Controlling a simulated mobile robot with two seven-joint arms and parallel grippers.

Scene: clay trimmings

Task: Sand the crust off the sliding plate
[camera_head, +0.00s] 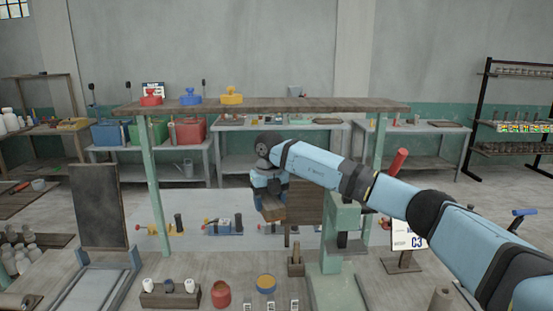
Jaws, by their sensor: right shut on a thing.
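My right gripper (271,208) reaches in from the right and points down near the middle of the view. It is shut on a small brown block, mostly hidden by the fingers; its exact shape is unclear. A brown wooden panel (304,203) stands just right of the gripper; I cannot tell whether they touch. A dark upright plate (97,205) stands at the left behind a pale low frame (92,292). I cannot tell which of these is the sliding plate, and no crust can be made out. My left gripper is not in view.
A green machine stand (338,240) rises right of the gripper. A raised wooden shelf (330,105) crosses behind, bearing red, blue and yellow knobbed objects. A sign (408,237) stands at right.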

